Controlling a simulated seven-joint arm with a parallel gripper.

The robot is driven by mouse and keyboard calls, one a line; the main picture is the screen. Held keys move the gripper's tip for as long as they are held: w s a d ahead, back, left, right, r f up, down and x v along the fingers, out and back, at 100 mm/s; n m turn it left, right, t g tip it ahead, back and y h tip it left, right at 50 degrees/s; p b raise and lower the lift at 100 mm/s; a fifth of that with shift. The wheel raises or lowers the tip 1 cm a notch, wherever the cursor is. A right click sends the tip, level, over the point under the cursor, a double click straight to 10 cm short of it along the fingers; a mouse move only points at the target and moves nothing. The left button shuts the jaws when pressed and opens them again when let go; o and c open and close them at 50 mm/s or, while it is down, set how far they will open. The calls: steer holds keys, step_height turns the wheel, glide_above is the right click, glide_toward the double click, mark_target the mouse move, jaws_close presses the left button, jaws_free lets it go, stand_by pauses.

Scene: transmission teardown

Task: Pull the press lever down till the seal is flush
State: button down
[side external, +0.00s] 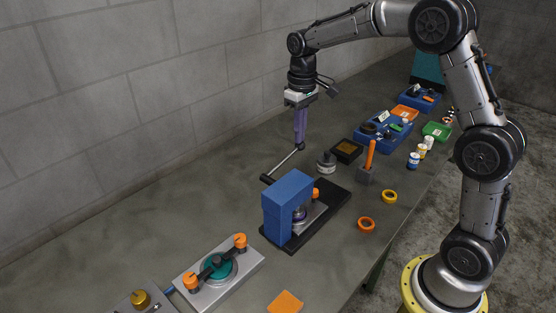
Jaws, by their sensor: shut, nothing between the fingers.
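The press (287,196) has a blue frame on a black base plate (334,204). Its lever (284,161) is a thin grey rod that slants up and right from a dark pivot behind the frame. The lever's upper end meets the tips of my gripper (300,145), which points straight down with its purple fingers shut. I cannot tell whether the tips touch the lever's end. A round purple and silver part (299,214) sits under the blue frame. The seal cannot be made out clearly there, and its seating is partly hidden by the frame.
A grey fixture (246,264) with orange knobs stands front left. An orange ring (366,225), a yellow ring (389,197) and an orange block (286,302) lie in front. A holder (366,178) with an orange-handled tool and blue bins (383,135) stand behind right. The wall is at left.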

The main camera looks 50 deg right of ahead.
mark_target(301, 148)
steer(key=shift+f, duration=0.35)
steer(key=shift+d+f, duration=0.1)
steer(key=shift+f, duration=0.25)
steer(key=shift+d+f, duration=0.1)
steer(key=shift+f, duration=1.8)
stand_by(0.4)
steer(key=shift+r, duration=4.65)
